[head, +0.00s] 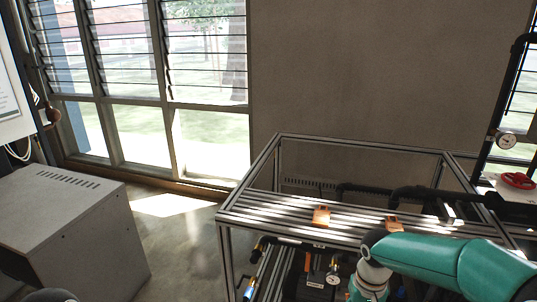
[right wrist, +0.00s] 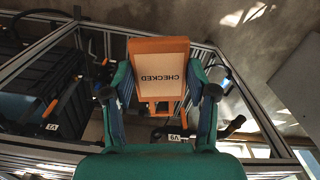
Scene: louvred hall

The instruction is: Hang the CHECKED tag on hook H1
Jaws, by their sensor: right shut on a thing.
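The CHECKED tag (right wrist: 159,58) is a pale plate in an orange frame, its lettering upside down in the right wrist view. My right gripper (right wrist: 160,88) is shut on it, with one teal finger on each side. In the head view my teal right arm comes in from the right, low over the frame, and its gripper is out of sight. My left gripper is not in view. I cannot make out hook H1 or its label in either view.
Dark pipes run along and under the frame, with a gauge (head: 506,140) and red handwheel (head: 518,180) at right. Labels V9 (right wrist: 175,137) and V3 (right wrist: 51,127) show in the wrist view. A grey cabinet (head: 75,225) stands left; open floor (head: 185,235) lies between.

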